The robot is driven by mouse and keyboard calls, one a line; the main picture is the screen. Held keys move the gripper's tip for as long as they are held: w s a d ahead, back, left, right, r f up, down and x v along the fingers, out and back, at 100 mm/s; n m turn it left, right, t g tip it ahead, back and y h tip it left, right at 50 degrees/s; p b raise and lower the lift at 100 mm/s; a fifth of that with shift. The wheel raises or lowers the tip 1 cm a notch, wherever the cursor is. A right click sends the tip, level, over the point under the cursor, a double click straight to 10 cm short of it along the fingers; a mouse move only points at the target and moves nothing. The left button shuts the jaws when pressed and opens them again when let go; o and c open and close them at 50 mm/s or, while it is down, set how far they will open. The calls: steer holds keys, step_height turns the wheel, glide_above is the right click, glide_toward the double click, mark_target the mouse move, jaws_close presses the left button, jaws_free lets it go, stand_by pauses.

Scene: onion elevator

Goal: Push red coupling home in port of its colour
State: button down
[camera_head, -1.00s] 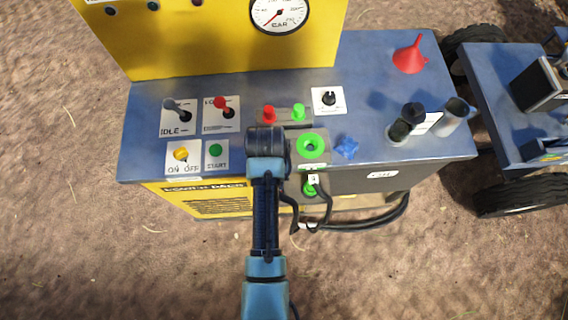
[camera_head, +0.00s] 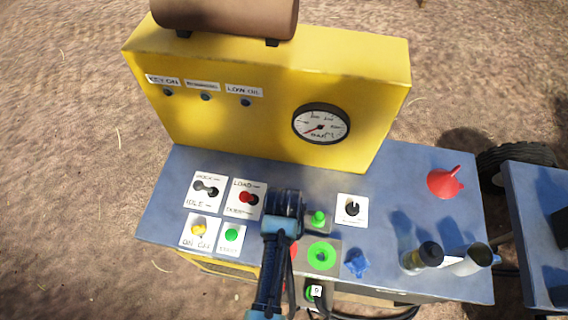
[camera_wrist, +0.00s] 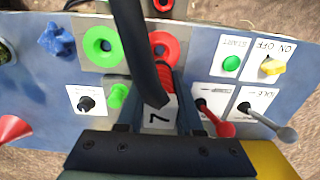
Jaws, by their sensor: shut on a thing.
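My gripper (camera_wrist: 158,120) is shut on the red coupling (camera_wrist: 163,76), which has a white tag with a dark numeral and a ribbed red part. The red port (camera_wrist: 178,45) is a red ring just beyond the coupling in the wrist view. The gap between them is hidden, so I cannot tell whether the coupling is in the port. In the head view my gripper (camera_head: 287,205) stands over the panel and covers most of the red port (camera_head: 294,254); the coupling is hidden there. A black hose crosses in front of the coupling in the wrist view.
A green port (camera_head: 321,255) and a green knob (camera_head: 318,218) sit right of my gripper. A blue knob (camera_head: 357,263), dark bottle (camera_head: 428,255), grey cup (camera_head: 476,259) and red funnel (camera_head: 445,181) are farther right. Switches and levers (camera_head: 207,189) stand left. A yellow housing (camera_head: 240,130) rises behind.

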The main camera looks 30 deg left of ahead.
step_height(320, 180, down, 4)
steer(key=b, duration=0.4)
steer(key=shift+f+b, duration=0.35)
steer(key=shift+f, duration=0.45)
steer(key=shift+p, duration=0.35)
stand_by(0.3)
